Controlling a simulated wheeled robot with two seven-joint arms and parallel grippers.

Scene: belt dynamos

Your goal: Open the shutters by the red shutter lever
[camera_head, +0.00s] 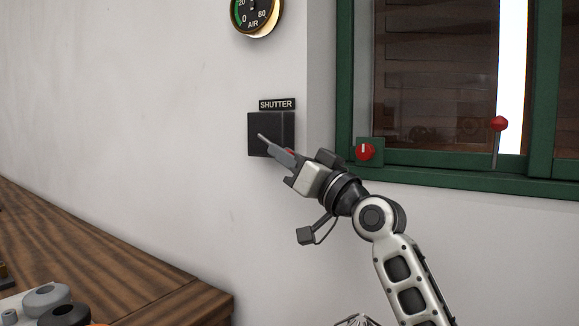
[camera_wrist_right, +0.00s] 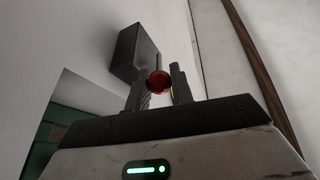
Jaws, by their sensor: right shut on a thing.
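The black shutter box (camera_head: 263,134) is fixed to the white wall under a "SHUTTER" label (camera_head: 277,104). My right gripper (camera_head: 278,150) is in front of the box, shut on the red shutter lever (camera_head: 291,152), of which only a bit of red shows in the head view. In the right wrist view, the lever's round red knob (camera_wrist_right: 158,82) sits between the two fingers of the gripper (camera_wrist_right: 157,85), with the black box (camera_wrist_right: 134,52) behind it. The lever's shaft is mostly hidden by the fingers. My left gripper is not in view.
A green-framed window (camera_head: 345,90) with dark slats behind its glass is at the right. An air gauge (camera_head: 254,14) hangs above. A wooden bench (camera_head: 100,260) is lower left.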

